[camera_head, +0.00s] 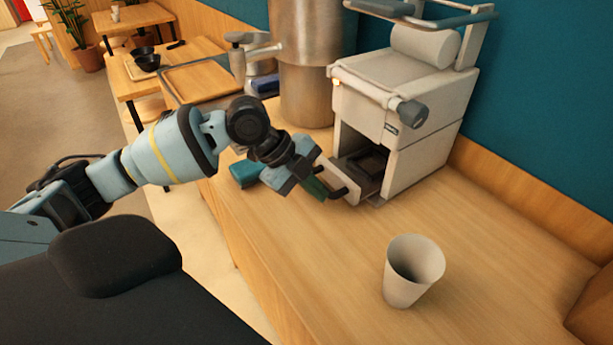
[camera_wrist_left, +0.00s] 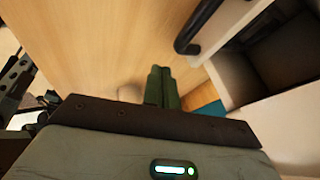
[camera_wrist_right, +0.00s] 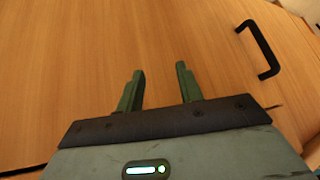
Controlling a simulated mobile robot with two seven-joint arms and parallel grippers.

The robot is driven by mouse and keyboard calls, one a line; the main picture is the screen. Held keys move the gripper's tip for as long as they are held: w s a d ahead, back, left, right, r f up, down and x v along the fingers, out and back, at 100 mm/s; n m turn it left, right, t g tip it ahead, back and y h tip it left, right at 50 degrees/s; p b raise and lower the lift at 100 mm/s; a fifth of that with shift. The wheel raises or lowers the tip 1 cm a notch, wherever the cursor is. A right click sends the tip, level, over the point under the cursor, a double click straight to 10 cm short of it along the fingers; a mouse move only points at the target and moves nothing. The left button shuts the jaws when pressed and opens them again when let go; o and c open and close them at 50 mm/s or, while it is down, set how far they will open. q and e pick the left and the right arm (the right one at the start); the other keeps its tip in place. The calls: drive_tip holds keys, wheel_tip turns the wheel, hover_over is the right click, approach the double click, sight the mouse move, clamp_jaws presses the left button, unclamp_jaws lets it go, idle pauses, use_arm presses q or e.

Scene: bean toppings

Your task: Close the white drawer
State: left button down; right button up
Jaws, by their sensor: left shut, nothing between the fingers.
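The white drawer (camera_head: 368,188) sticks out, open, from the base of the white machine (camera_head: 388,112); its inside is dark. Its dark bar handle (camera_head: 341,193) is on the front and also shows in the left wrist view (camera_wrist_left: 199,27). My left gripper (camera_head: 317,189) is at the drawer's front, close beside the handle, with its green fingers together and empty. Whether it touches the drawer is unclear. In the left wrist view, the fingertips (camera_wrist_left: 161,70) are apart from the handle. My right gripper (camera_wrist_right: 158,68) is open and empty over a wooden surface, outside the head view.
A beige cup (camera_head: 411,272) stands on the wooden counter (camera_head: 310,255) at front right. A teal object (camera_head: 245,173) lies behind my left gripper. A metal cylinder (camera_head: 307,75) stands left of the machine. A black handle (camera_wrist_right: 262,48) shows in the right wrist view.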

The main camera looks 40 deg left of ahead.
sight(359, 184)
use_arm(q)
drive_tip(key=x, duration=0.3)
drive_tip(key=shift+d+f, duration=0.15)
drive_tip(key=w, duration=0.1)
drive_tip(key=w+d, duration=0.1)
drive_tip(key=w, duration=0.1)
drive_tip(key=shift+d+f, duration=0.1)
drive_tip(key=shift+f, duration=0.05)
drive_tip(key=shift+w+d, duration=0.15)
drive_tip(key=shift+w, duration=0.4)
drive_tip(key=shift+w+d, duration=0.25)
drive_tip(key=shift+w, duration=0.45)
drive_tip(key=shift+w+d, duration=0.25)
drive_tip(key=shift+w, duration=0.5)
drive_tip(key=shift+w+d, duration=0.25)
drive_tip(key=shift+w, duration=0.45)
drive_tip(key=shift+s, duration=0.1)
